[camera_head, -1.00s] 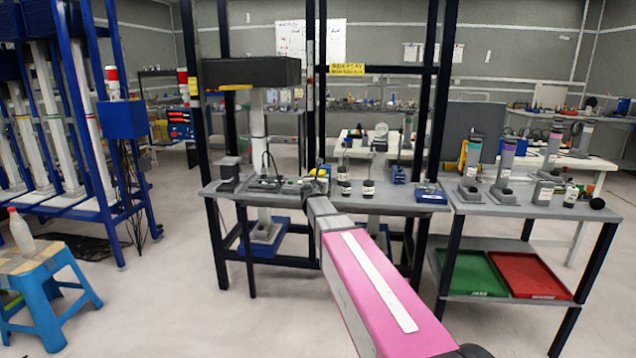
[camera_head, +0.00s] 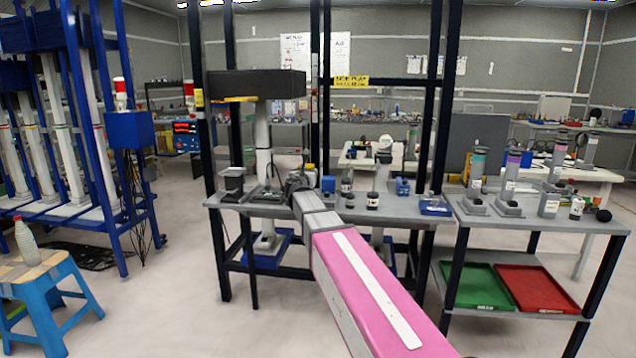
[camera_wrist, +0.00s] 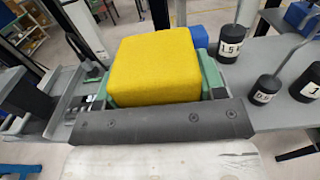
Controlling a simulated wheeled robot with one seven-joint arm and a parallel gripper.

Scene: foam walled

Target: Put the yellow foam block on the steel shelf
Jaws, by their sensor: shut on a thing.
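The yellow foam block (camera_wrist: 155,62) fills the upper middle of the wrist view. My gripper (camera_wrist: 157,88) is shut on it, with green finger parts at its left and right sides and a dark bar in front. In the head view my gripper (camera_head: 301,184) is small and dark at the far end of my pink arm, over the grey steel shelf (camera_head: 400,209) in the dark frame. Whether the block touches the surface below cannot be told, as its underside is hidden.
Black labelled weights (camera_wrist: 231,42) stand right of the block. A blue object (camera_wrist: 198,36) is just behind it. A small instrument (camera_head: 233,182) stands at the shelf's left. A side bench (camera_head: 535,218) holds several cylinders, with green (camera_head: 478,288) and red (camera_head: 537,290) trays below.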

